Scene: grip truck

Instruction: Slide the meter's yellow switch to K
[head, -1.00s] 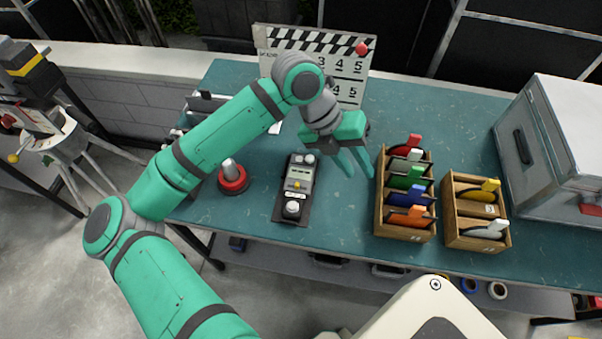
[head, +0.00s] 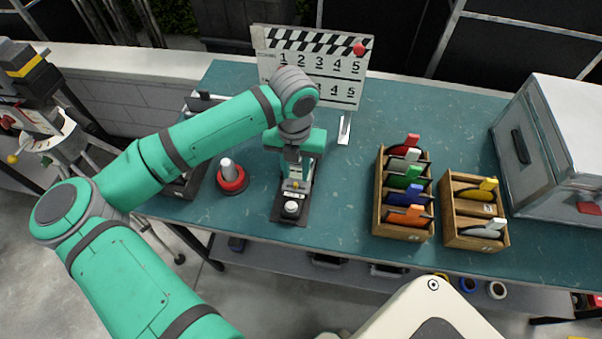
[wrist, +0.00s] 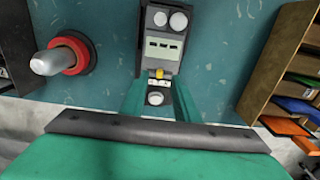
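The dark meter (head: 289,212) lies on the teal workbench, its upper part covered by my gripper in the head view. Its yellow switch (head: 295,185) shows just by my fingers. In the wrist view the meter (wrist: 161,52) has two round knobs at the far end, a display, the small yellow switch (wrist: 159,73) near the middle and a pale round knob at the near end. My gripper (wrist: 159,88) is open, with one green finger on each side of the meter's line. I cannot tell whether the fingers touch it. The letters by the switch are too small to read.
A red-collared metal post (head: 231,178) stands left of the meter. Wooden racks of coloured cards (head: 405,234) stand to the right, then a grey case (head: 558,150). A clapperboard (head: 340,80) stands behind. Bench between meter and racks is clear.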

